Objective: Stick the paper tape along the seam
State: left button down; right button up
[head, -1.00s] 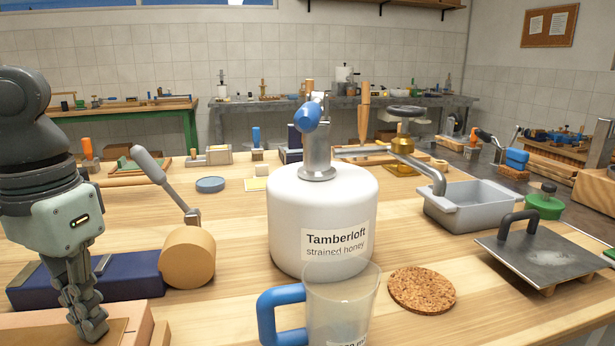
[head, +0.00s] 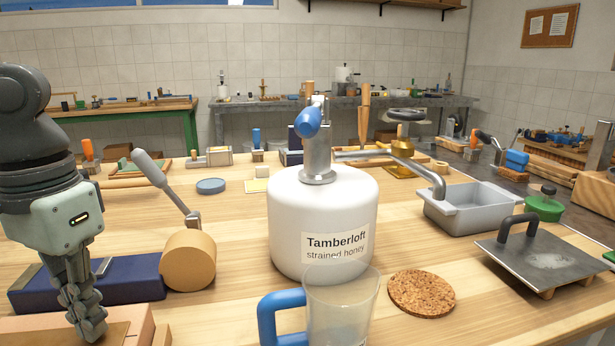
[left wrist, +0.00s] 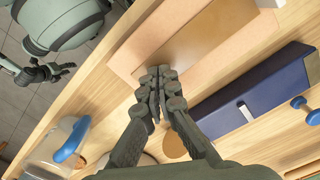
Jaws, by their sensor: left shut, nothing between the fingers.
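My left gripper (head: 92,330) is shut and empty, fingers pointing down at a pale pinkish-tan board (left wrist: 135,50) in the near left corner of the bench. A darker brown panel or strip (left wrist: 215,38) lies on the board and shows beyond the fingertips (left wrist: 160,78) in the left wrist view. Whether the fingertips touch it is hard to tell. I cannot pick out the paper tape or the seam for certain. Part of what looks like my right gripper (left wrist: 48,73) shows small at upper left of the left wrist view, its jaws unclear.
A dark blue block (head: 120,278) lies behind the board. A tan cylinder (head: 188,262) with a grey handle stands beside it. A white honey tank (head: 322,215), a clear jug (head: 345,310) with blue handle and a cork mat (head: 421,293) stand to the right.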

pick_arm(q)
jog(key=shift+r+p, duration=1.6)
jog(key=shift+r, duration=0.95)
